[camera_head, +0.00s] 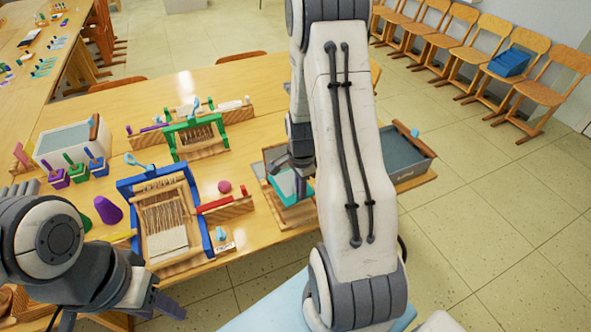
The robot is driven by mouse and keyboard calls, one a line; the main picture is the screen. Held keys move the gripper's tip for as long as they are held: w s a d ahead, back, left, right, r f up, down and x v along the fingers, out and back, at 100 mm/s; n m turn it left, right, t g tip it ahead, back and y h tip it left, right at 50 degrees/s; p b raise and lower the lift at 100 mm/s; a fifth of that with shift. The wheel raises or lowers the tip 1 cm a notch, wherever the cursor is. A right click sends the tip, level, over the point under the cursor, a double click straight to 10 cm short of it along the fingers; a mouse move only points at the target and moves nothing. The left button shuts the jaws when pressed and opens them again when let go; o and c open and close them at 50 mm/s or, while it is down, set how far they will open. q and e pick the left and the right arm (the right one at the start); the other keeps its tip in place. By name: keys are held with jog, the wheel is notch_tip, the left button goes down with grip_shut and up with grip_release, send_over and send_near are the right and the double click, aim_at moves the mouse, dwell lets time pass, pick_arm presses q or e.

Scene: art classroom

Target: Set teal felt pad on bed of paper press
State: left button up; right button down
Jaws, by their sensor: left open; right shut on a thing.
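The teal felt pad (283,184) is at the wooden paper press (297,217), right of the table's middle. My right gripper (293,172) reaches down over the press and is shut on the pad. My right arm hides the right side of the press and part of the pad. I cannot tell whether the pad touches the bed. My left gripper (165,305) is open and empty at the lower left, in front of the table's near edge.
A blue-framed loom (207,222) and a green-framed loom (197,122) stand left of the press. A pink ball (224,186) and a wooden rack (228,209) lie between. A grey tub (405,158) stands right of my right arm.

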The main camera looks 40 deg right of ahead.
jog(key=shift+w+d+r+m, duration=0.1)
jog(key=shift+w+d+m, duration=0.1)
jog(key=shift+m, duration=0.2)
jog(key=shift+w, duration=0.1)
jog(key=shift+f+b, duration=0.25)
jog(key=shift+b, duration=0.05)
jog(key=shift+d+f+b, duration=0.2)
jog(key=shift+f+b, duration=0.3)
jog(key=shift+f, duration=0.1)
notch_tip(320, 180, down, 3)
jog(key=b, duration=0.3)
jog(key=shift+f, duration=0.2)
jog(key=shift+r, duration=0.25)
pick_arm(q)
jog(key=f, duration=0.4)
jog(key=shift+w+a, duration=0.3)
jog(key=shift+a, duration=0.05)
jog(key=shift+r+p, duration=0.1)
jog(key=shift+p, duration=0.2)
pick_arm(e)
jog(key=shift+a, duration=0.1)
jog(key=shift+f, duration=0.4)
